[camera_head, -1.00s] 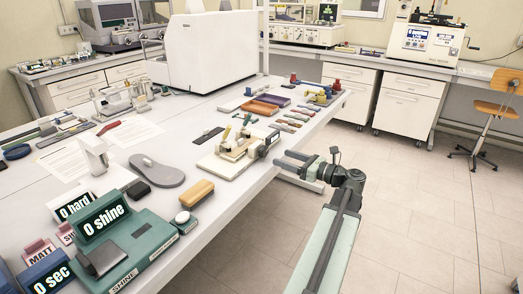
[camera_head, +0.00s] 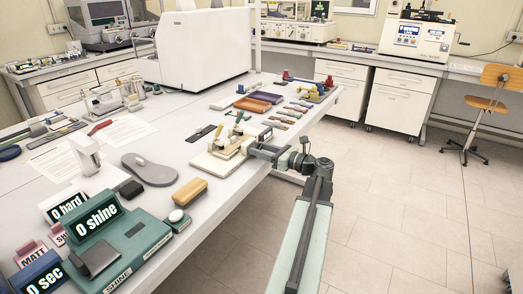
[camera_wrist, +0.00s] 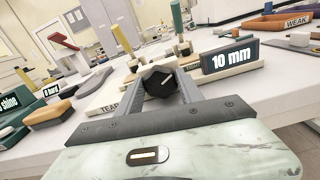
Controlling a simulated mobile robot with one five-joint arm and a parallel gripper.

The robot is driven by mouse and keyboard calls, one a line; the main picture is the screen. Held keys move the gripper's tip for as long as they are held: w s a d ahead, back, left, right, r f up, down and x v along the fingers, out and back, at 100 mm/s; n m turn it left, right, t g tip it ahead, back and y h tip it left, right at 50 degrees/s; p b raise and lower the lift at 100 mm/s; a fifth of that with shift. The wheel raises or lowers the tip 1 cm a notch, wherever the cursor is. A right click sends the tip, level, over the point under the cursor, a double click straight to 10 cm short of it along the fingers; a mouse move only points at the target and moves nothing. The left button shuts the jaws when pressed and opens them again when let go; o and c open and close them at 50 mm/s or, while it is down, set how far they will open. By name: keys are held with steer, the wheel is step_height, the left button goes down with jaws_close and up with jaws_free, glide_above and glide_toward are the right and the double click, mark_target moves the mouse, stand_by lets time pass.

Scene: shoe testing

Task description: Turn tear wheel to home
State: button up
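The tear tester (camera_head: 215,163) is a cream base near the table's right edge, with small upright parts on it. In the wrist view its dark display (camera_wrist: 232,57) reads "10 mm", and a "TEAR" label (camera_wrist: 110,107) shows on its front. The tear wheel (camera_wrist: 160,88) is a black faceted knob with a small white mark, on the near side of the tester. My gripper (camera_wrist: 162,80) has one finger on each side of the wheel. I cannot tell whether the fingers touch it. In the head view my gripper (camera_head: 262,152) is at the tester's right side, wheel hidden.
A tan block (camera_head: 190,193), a grey sole (camera_head: 149,169) and the green shine tester (camera_head: 125,240) are on the near table. Orange (camera_head: 252,105) and purple (camera_head: 267,97) trays lie beyond the tester.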

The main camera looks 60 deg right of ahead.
steer(key=c, duration=0.4)
steer(key=shift+c, duration=0.2)
steer(key=shift+n, duration=0.3)
steer(key=n, duration=0.3)
steer(key=shift+n, duration=2)
steer(key=o, duration=1.4)
steer(key=shift+a, duration=0.1)
